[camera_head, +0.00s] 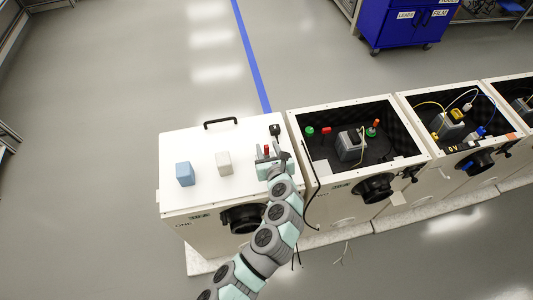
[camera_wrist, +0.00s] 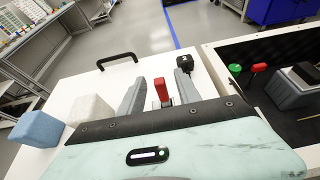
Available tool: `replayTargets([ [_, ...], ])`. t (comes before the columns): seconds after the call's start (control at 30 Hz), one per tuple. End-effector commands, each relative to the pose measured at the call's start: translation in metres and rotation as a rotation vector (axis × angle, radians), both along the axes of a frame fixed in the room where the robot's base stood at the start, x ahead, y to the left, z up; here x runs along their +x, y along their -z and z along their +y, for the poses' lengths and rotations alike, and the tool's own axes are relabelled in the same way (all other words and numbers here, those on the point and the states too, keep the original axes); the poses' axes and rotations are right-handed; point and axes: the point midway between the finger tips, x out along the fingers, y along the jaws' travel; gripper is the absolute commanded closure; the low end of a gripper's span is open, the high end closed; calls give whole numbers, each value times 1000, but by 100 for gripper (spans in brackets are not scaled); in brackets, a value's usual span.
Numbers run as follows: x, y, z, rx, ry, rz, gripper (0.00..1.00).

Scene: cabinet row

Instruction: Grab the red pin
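A small upright red pin (camera_wrist: 162,89) stands on the lid of the closed white cabinet. In the wrist view it shows between the two grey fingers of my gripper (camera_wrist: 159,85), with a gap on both sides. My gripper is open and its fingers do not appear to touch the pin. In the head view the red pin (camera_head: 266,148) is a small red patch at my gripper (camera_head: 269,159), near the lid's right edge. The pin's lower part is hard to make out. Another red piece (camera_head: 326,130) stands inside the open cabinet to the right.
A blue block (camera_head: 185,174) and a whitish block (camera_head: 224,163) stand on the lid to the left. A black handle (camera_head: 220,123) is at the back, and a black knob (camera_head: 274,130) is behind my gripper. The open cabinet (camera_head: 297,113) holds a green piece and a grey device.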

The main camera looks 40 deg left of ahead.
Motion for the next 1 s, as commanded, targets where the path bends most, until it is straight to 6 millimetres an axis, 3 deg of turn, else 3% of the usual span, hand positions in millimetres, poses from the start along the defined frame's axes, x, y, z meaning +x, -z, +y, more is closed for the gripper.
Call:
replayTargets([
  [0.23,15,13,29,-3,-6,0,60],
  [0.53,21,14,34,-1,1,-3,60],
  [1.0,21,15,34,-1,1,-1,98],
])
